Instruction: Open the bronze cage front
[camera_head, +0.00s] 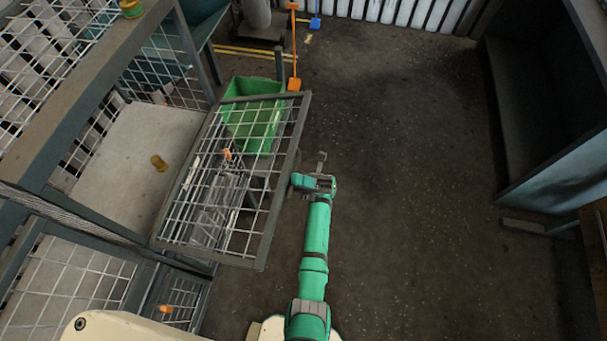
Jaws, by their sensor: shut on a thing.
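A mesh cage front (272,217) in a dark grey frame stands swung out from the cage on the left. No bronze colour shows clearly on it. A small orange piece (227,153) shows at its mesh. My gripper (296,181) is at the front's right-hand edge, shut on it; the grip itself is small and partly hidden. The cage interior behind the front shows a pale shelf (125,150) with a small brass-coloured piece (159,162) on it.
A green bin (254,88) stands behind the front. A lower mesh panel (185,292) with an orange piece (166,308) is below. An orange-handled tool (294,45) stands at the back. The floor (420,180) to the right is clear, up to a dark cabinet (545,170).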

